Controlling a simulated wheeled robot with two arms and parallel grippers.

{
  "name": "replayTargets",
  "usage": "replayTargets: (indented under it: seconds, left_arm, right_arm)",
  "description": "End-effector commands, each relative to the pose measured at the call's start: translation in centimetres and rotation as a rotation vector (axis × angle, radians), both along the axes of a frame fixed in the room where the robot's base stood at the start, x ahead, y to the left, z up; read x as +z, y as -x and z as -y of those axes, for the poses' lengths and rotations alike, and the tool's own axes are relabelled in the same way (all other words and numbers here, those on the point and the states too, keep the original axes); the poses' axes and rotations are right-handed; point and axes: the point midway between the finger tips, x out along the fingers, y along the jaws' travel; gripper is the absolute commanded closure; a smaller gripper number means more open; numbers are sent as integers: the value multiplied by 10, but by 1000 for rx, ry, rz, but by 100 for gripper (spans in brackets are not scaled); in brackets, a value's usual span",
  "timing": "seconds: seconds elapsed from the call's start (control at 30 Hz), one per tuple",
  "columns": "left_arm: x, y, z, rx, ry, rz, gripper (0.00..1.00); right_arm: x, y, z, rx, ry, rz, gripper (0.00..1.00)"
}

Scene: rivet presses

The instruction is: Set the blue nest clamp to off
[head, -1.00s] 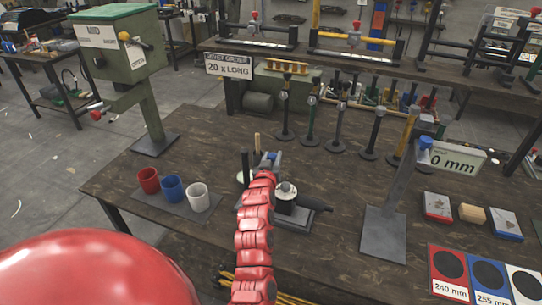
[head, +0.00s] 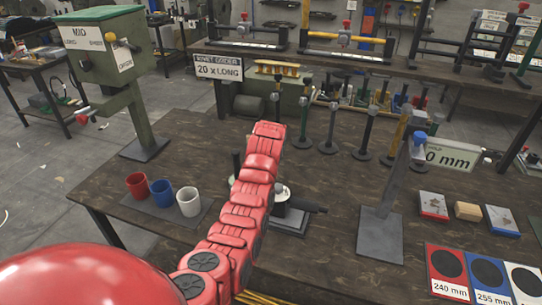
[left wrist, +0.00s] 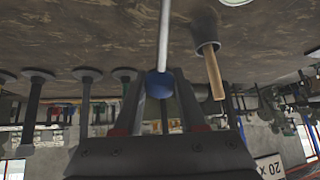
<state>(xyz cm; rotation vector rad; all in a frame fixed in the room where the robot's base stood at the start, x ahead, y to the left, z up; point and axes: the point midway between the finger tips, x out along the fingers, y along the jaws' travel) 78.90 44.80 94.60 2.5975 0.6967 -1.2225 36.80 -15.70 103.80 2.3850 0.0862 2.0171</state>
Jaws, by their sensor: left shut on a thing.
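In the left wrist view, which looks upside down, a blue ball knob (left wrist: 159,85) sits on the end of a straight pale metal rod (left wrist: 164,35). My left gripper (left wrist: 160,100) has its two fingers on either side of this knob and is shut on it. In the head view my red left arm reaches over the bench. Its end link covers the gripper, the knob and the rod there, so the clamp's position cannot be read from that view. My right gripper is not in view.
A dark device (head: 290,217) with a pale top stands partly behind my arm. A wooden-handled post (left wrist: 212,72) stands close beside the knob. Red (head: 138,186), blue (head: 161,193) and white cups stand left. Several dark posts stand behind; a gauge stand (head: 380,235) is at right.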

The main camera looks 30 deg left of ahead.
Motion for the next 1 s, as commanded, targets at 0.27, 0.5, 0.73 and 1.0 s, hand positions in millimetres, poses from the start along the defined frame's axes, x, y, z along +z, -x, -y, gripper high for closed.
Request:
replayTargets:
  seconds: [0.27, 0.5, 0.73, 1.0]
  left_arm:
    - [-14, -7, -2, 0, 18, -69, 100]
    - [-17, -11, -2, -1, 18, -66, 100]
    - [-19, -12, -2, -2, 18, -67, 100]
    - [-19, -12, -2, -2, 17, -66, 100]
  right_arm:
    - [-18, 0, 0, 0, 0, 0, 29]
    - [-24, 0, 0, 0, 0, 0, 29]
    - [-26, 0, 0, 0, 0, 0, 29]
    - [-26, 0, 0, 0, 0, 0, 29]
